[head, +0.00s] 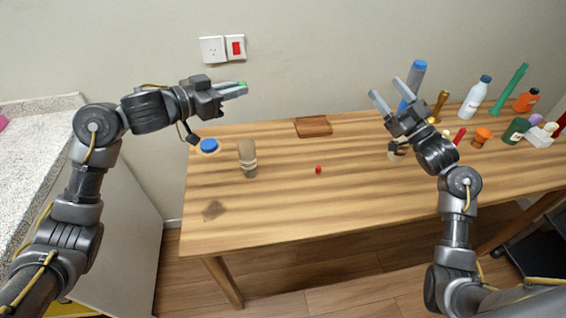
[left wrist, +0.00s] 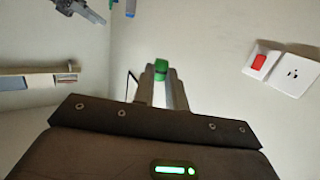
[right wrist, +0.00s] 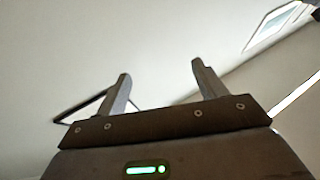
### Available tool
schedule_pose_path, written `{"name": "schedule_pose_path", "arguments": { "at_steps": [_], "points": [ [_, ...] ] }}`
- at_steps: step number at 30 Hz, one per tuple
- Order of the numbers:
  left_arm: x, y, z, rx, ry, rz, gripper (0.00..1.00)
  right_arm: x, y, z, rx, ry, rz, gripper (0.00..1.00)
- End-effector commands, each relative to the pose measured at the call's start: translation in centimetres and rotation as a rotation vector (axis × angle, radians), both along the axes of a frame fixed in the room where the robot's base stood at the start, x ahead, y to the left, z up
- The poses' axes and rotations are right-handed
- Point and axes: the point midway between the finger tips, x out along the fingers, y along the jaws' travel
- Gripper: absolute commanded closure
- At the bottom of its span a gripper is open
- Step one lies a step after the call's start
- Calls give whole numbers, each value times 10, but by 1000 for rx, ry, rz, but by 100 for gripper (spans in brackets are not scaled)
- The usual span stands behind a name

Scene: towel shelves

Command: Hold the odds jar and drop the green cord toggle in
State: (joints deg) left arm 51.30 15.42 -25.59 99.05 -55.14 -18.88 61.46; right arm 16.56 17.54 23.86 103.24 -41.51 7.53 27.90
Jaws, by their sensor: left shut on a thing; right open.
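My left gripper (head: 236,91) is shut on the green cord toggle (head: 243,85), held in the air above the left end of the table. The toggle also shows between the fingertips in the left wrist view (left wrist: 161,70). A tall grey-brown jar (head: 247,158) with a pale band stands upright on the table, below and slightly right of my left gripper. It looks like the odds jar, but I see no label. My right gripper (head: 387,90) is open and empty, raised above the table's right half. The right wrist view shows nothing between its fingers.
A blue round piece on a pale disc (head: 208,146) lies left of the jar. A small red piece (head: 318,169) and a brown wooden tray (head: 314,126) lie mid-table. Several bottles, including a white one (head: 474,98), crowd the right end. The front middle is clear.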

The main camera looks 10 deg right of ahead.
Motion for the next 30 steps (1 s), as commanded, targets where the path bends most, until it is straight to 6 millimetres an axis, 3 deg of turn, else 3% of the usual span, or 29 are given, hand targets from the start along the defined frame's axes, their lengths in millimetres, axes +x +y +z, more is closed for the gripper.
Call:
{"name": "schedule_pose_path", "arguments": {
  "at_steps": [1, 6, 8, 12, 15, 21, 25, 30],
  "points": [
    [0, 0, 0, 0, 0, 0, 100, -1, 33, 11, 14, -26, 56, 30],
    [0, 0, 0, 0, 0, 0, 100, -12, 136, 36, 40, -73, 239, 30],
    [0, 0, 0, 0, 0, 0, 100, -13, 170, 16, 20, -15, 290, 30],
    [0, 0, 0, 0, 0, 0, 100, -13, 213, -55, -60, 166, 344, 30],
    [0, 0, 0, 0, 0, 0, 100, -19, 238, -96, -113, 263, 377, 30],
    [0, 0, 0, 0, 0, 0, 100, -34, 267, -147, -184, 380, 424, 30],
    [0, 0, 0, 0, 0, 1, 100, -39, 274, -160, -205, 409, 436, 30],
    [0, 0, 0, 0, 0, 0, 100, -39, 276, -163, -208, 416, 439, 30]
  ]
}}
